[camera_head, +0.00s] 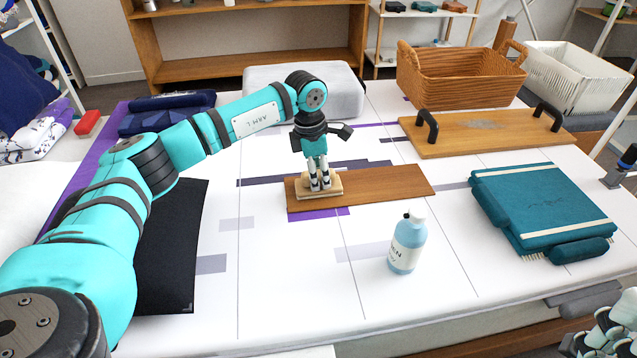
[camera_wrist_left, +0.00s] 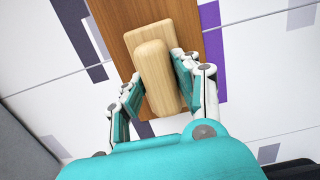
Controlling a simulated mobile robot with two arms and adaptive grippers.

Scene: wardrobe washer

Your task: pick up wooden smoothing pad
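The wooden smoothing pad (camera_head: 335,190) is a pale wooden block with a raised rounded handle. It lies on a brown wooden board (camera_head: 400,184) on the table. My left gripper (camera_head: 320,186) points down over the pad, its fingertips low around the handle. In the left wrist view the pad (camera_wrist_left: 152,62) lies between the two fingers (camera_wrist_left: 156,85). The fingers are spread, with a gap visible on the left side; whether the right finger touches the wood is unclear. Part of my right gripper (camera_head: 606,328) shows at the bottom right corner, cut off by the frame.
A light blue bottle (camera_head: 406,246) stands in front of the board. Folded teal cloth (camera_head: 540,205) lies at right. A handled wooden board (camera_head: 485,133), wicker basket (camera_head: 460,78) and white basket (camera_head: 575,80) are behind. A black mat (camera_head: 172,250) lies left, under my left arm.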

